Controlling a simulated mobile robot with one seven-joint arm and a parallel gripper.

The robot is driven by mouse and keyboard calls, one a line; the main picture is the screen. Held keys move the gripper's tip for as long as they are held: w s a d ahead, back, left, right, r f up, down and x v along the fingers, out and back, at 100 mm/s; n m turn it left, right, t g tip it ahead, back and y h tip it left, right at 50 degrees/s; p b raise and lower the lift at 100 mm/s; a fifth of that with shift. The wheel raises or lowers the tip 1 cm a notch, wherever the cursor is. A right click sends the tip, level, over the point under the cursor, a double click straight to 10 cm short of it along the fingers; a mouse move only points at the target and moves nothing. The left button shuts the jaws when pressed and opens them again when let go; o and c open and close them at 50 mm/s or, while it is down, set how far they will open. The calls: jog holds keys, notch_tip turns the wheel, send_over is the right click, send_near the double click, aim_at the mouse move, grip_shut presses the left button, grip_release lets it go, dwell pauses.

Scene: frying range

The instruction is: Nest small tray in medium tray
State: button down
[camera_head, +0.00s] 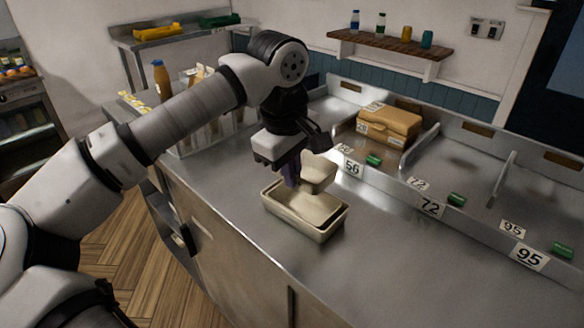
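A small beige tray (318,172) is raised above the counter, roughly level, over the right back part of a larger beige tray. My gripper (297,178) points down with its dark fingers at the small tray's left side and appears shut on its wall; the fingertips are partly hidden. The larger, medium tray (325,233) stands upright on the steel counter below. Its rim looks doubled, and I cannot tell whether another tray sits inside it. The small tray appears clear of the medium tray's rim and hides part of its back edge.
The steel counter (400,265) is clear to the right of the trays. Behind are divided bays with number labels and green rolls, one bay holding a cardboard box (390,122). Bottles and clear containers (200,120) stand at the back left, behind my arm.

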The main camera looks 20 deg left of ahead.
jog(key=shift+f+b, duration=1.95)
jog(key=shift+f, duration=1.1)
jog(key=c, duration=1.6)
grip_release()
notch_tip(320, 180, up, 14)
jog(key=s, duration=0.1)
jog(key=shift+s+a+b, duration=0.25)
jog(key=shift+s+b, duration=0.15)
jog(key=shift+b, duration=0.05)
jog(key=shift+f, duration=0.1)
